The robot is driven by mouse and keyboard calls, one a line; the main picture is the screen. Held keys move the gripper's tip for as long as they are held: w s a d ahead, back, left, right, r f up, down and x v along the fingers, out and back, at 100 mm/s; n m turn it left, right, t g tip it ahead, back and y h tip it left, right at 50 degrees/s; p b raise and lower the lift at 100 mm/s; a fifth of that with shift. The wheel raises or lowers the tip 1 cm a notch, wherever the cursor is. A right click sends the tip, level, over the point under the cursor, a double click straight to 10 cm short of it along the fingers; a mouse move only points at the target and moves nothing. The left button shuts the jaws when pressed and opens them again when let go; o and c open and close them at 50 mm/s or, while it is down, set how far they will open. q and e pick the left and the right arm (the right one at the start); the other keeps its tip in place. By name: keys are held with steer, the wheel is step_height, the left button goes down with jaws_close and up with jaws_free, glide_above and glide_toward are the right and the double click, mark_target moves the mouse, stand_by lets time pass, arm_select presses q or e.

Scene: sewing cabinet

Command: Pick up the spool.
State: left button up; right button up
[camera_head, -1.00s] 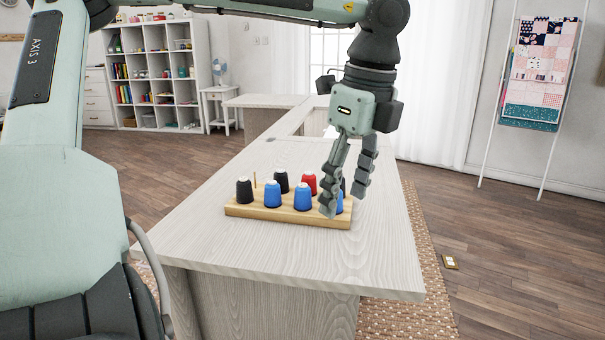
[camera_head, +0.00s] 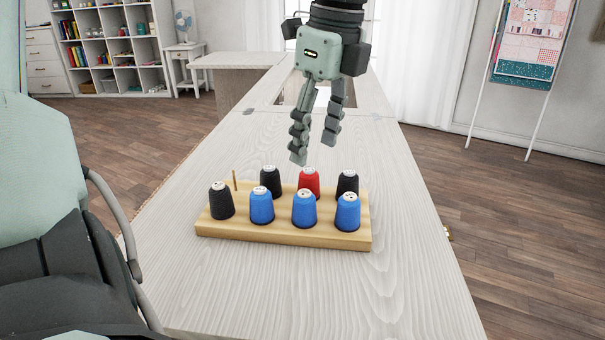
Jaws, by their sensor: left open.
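Several spools stand upright on a wooden rack (camera_head: 283,236) on the table. The back row has a bare peg (camera_head: 235,180) at its left, then a black spool (camera_head: 270,181), a red spool (camera_head: 309,181) and a black spool (camera_head: 347,185). The front row has a black spool (camera_head: 221,201) and three blue spools (camera_head: 262,206), (camera_head: 304,209), (camera_head: 348,212). My left gripper (camera_head: 315,154) hangs with its fingers down, open and empty. In the picture its fingertips are just above the red spool, apart from it. My right gripper is out of view.
The pale wooden table (camera_head: 410,260) is clear around the rack. A recessed opening (camera_head: 318,95) lies in the tabletop farther back. White shelves (camera_head: 110,45) and a small side table with a fan (camera_head: 185,50) stand at the back left.

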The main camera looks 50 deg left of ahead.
mark_target(309, 175)
arm_select(q)
steer(key=f, duration=0.2)
steer(key=a+f, duration=0.1)
steer(key=f, duration=0.4)
steer(key=shift+w+a+f, duration=0.15)
steer(key=shift+a+f, duration=0.1)
steer(key=shift+a, duration=0.1)
steer(key=c, duration=1)
